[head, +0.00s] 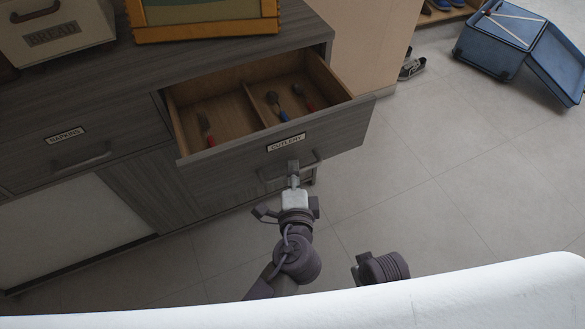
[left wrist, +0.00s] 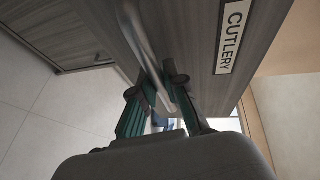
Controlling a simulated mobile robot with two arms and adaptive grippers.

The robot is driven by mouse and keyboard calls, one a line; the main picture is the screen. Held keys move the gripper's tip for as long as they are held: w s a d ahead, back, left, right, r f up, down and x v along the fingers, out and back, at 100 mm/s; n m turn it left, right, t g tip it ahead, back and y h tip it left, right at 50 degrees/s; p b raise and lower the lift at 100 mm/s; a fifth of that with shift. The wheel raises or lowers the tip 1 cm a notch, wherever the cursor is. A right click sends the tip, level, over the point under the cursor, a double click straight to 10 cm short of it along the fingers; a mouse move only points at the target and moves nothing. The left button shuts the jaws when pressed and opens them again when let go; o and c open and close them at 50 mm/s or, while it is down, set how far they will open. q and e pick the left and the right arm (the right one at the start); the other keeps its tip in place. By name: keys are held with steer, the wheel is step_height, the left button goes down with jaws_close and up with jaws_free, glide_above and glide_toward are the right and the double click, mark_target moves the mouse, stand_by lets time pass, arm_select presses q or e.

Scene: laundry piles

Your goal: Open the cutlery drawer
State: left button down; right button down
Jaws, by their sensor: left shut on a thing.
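The cutlery drawer (head: 345,128) is pulled well out of the grey wood cabinet, with its inside showing. Its label reads CUTLERY, and the label also shows in the left wrist view (left wrist: 232,36). A red-handled utensil (head: 208,134) lies in the left compartment; a blue-handled one (head: 277,105) and another red-handled one (head: 304,98) lie in the right. My left gripper (head: 293,170) is shut on the metal bar handle (head: 312,163) at the drawer's front. The handle (left wrist: 140,40) runs between its fingers in the left wrist view. My right gripper does not show.
A closed drawer labelled NAPKINS (head: 66,135) is to the left. A bread box (head: 50,38) and a yellow-framed object (head: 205,20) stand on the cabinet top. A blue bin (head: 492,48) and a shoe (head: 411,67) are at upper right. The tiled floor to the right is clear.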

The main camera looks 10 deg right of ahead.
arm_select(q)
steer(key=c, duration=1.2)
jaws_free()
steer(key=s+a+r, duration=0.1)
steer(key=s+r, duration=0.1)
steer(key=s, duration=0.9)
steer(key=shift+s, duration=0.4)
